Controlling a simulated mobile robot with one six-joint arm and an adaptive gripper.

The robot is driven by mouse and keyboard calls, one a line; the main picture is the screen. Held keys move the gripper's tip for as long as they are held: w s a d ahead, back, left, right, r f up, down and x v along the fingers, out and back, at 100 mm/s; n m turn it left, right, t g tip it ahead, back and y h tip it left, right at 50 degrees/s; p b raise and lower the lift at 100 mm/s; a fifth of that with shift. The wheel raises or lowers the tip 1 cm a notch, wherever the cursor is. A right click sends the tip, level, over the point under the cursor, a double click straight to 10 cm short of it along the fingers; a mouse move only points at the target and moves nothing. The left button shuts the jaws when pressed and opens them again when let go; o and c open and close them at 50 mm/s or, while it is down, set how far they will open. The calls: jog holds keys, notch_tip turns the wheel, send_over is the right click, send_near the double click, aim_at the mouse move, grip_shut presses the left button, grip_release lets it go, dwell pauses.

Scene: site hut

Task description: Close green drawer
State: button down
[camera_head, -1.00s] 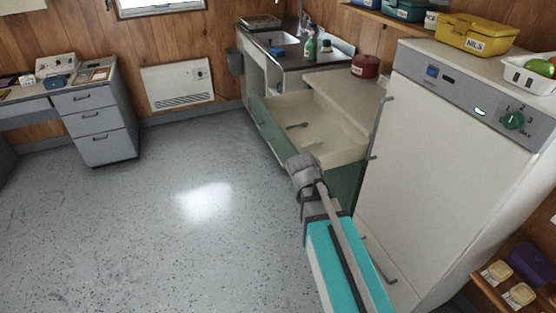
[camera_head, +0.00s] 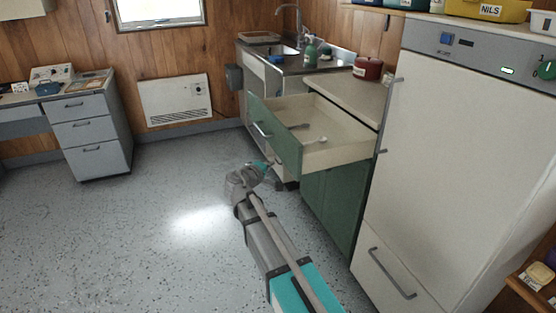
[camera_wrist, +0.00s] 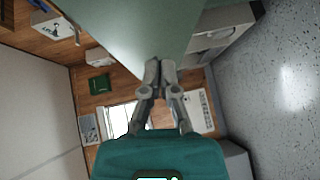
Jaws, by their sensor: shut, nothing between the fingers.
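The green drawer (camera_head: 281,140) stands pulled out from the green cabinet under the counter in the head view. Its front faces left and carries a pale bar handle (camera_head: 261,130). Small utensils (camera_head: 321,141) lie in its cream inside. My gripper (camera_head: 274,166) is low in front of the drawer front, just below its near edge in the picture. I cannot tell whether they touch. In the wrist view my gripper (camera_wrist: 160,66) is shut with its fingertips together and empty. A green surface (camera_wrist: 140,25) fills the space beyond the fingertips; which part it is, I cannot tell.
A tall white fridge-like unit (camera_head: 440,150) stands right of the drawer. A sink counter (camera_head: 300,58) is behind it, with a red pot (camera_head: 368,68) on the worktop. The speckled floor (camera_head: 150,230) to the left is clear up to the grey desk drawers (camera_head: 93,135).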

jog(key=w+a+n+t+b, duration=0.2)
jog(key=a, duration=0.4)
jog(key=shift+w+f+n+t+y, duration=0.2)
jog(key=shift+f+n+t+y, duration=0.1)
jog(key=shift+f+n+y, duration=0.1)
send_near(278, 143)
jog(key=w, duration=0.4)
jog(key=shift+w+d+r, duration=0.2)
jog(key=shift+w+d, duration=0.25)
jog(key=shift+d, duration=0.3)
jog(key=shift+w+d, duration=0.3)
jog(key=shift+d, duration=0.6)
